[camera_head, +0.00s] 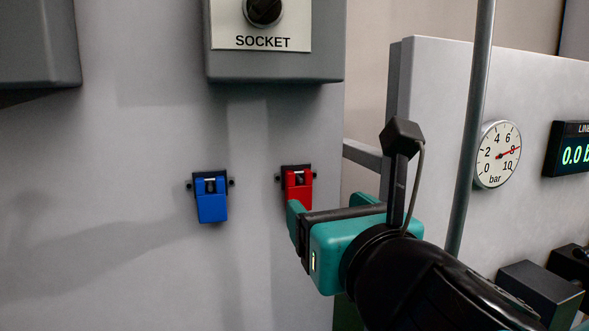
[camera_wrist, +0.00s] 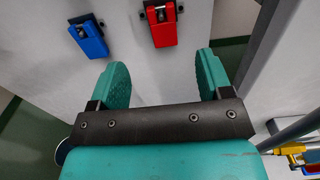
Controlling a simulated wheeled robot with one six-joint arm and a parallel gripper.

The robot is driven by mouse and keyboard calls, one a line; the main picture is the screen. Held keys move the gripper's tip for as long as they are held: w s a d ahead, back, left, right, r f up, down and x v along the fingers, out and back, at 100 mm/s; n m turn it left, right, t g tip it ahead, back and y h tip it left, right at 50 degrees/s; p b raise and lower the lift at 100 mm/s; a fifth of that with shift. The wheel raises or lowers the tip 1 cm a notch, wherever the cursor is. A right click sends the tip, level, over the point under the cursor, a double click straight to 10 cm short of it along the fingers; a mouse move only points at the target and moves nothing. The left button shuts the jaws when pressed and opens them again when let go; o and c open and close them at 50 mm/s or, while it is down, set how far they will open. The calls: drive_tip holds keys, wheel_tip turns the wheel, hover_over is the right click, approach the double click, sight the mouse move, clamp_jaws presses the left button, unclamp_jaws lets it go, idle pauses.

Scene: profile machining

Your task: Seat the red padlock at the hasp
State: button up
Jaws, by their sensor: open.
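The red padlock (camera_head: 300,185) sits upright at the black hasp (camera_head: 295,168), the right one of two on the grey panel. The wrist view shows the red padlock (camera_wrist: 164,33) with its shackle at the hasp (camera_wrist: 151,5); I cannot tell whether it is fully seated. My gripper (camera_head: 300,212) is just in front of and below the padlock. In the wrist view my gripper (camera_wrist: 163,72) is open, with its two teal fingers apart and nothing between them. The padlock lies beyond the fingertips, roughly centred on the gap. In the head view one finger hides its lower end.
A blue padlock (camera_head: 211,200) hangs at the left hasp. A socket box (camera_head: 275,62) juts out above. A grey post (camera_head: 472,130), a pressure gauge (camera_head: 497,154) and a digital display (camera_head: 570,150) stand to the right. The panel below the padlocks is bare.

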sight(301, 188)
drive_tip(key=p+x, duration=0.2)
drive_tip(key=x, duration=0.1)
drive_tip(key=p+x, duration=0.3)
drive_tip(key=x, duration=0.1)
drive_tip(key=f+p+x, duration=0.1)
drive_tip(key=p+x, duration=0.1)
drive_tip(key=x, duration=0.1)
drive_tip(key=shift+w, duration=0.4)
drive_tip(key=shift+c, duration=0.4)
drive_tip(key=c, duration=1)
